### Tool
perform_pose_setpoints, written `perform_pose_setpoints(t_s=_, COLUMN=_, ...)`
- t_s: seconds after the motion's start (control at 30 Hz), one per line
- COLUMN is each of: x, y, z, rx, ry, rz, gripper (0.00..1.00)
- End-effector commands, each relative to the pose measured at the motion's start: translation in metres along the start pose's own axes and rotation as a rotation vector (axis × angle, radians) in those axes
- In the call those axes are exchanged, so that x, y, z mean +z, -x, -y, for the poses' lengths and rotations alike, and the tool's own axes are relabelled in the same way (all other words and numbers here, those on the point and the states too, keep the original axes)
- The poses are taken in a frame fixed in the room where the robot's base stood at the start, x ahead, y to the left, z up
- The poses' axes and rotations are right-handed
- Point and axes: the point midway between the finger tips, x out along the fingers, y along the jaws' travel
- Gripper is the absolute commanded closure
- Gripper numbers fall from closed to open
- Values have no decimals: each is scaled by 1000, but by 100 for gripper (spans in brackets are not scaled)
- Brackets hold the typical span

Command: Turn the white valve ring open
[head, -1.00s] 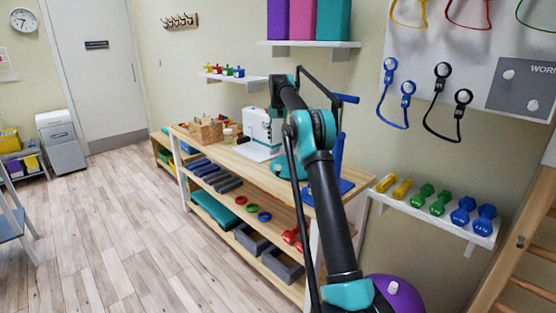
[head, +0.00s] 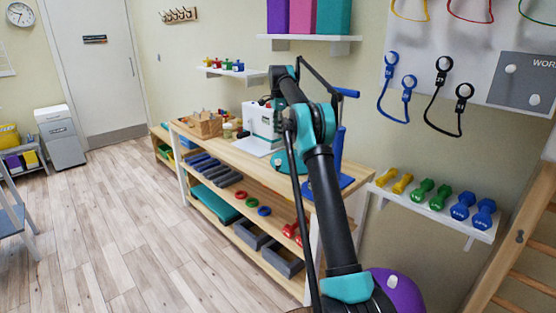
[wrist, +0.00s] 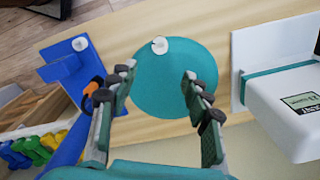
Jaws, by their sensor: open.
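A round teal disc (wrist: 172,88) lies flat on the wooden bench top, below my gripper in the wrist view. A small white round valve piece (wrist: 160,45) sits on it near its far edge; whether this is a separate ring around a stem is too small to tell. My gripper (wrist: 160,80) is open and empty. Its two fingers are spread over the disc, with the white piece ahead of and between the fingertips, apart from them.
A blue hand pump with a base plate (wrist: 68,62) stands left of the disc. A white machine (wrist: 285,105) stands close on the right. Bench top (wrist: 205,25) is clear around the disc. Dumbbells lie on a wall shelf (head: 440,212) to the right.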

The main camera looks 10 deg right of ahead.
Motion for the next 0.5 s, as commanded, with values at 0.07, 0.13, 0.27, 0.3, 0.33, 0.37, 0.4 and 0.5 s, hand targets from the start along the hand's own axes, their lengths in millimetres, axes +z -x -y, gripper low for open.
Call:
perform_pose_setpoints(t_s=0.07, x=0, y=-15, z=0, rx=0, ry=0, rz=0, gripper=51)
perform_pose_setpoints(t_s=0.13, x=0, y=-28, z=0, rx=0, ry=1, rz=0, gripper=51)
perform_pose_setpoints(t_s=0.27, x=0, y=-54, z=0, rx=0, ry=1, rz=0, gripper=51)
perform_pose_setpoints(t_s=0.3, x=0, y=-62, z=0, rx=0, ry=1, rz=0, gripper=51)
perform_pose_setpoints(t_s=0.33, x=0, y=-68, z=0, rx=0, ry=1, rz=0, gripper=51)
perform_pose_setpoints(t_s=0.37, x=0, y=-74, z=0, rx=0, ry=1, rz=0, gripper=51)
perform_pose_setpoints(t_s=0.4, x=0, y=-82, z=0, rx=0, ry=1, rz=0, gripper=51)
perform_pose_setpoints(t_s=0.5, x=0, y=-101, z=0, rx=0, ry=2, rz=0, gripper=51)
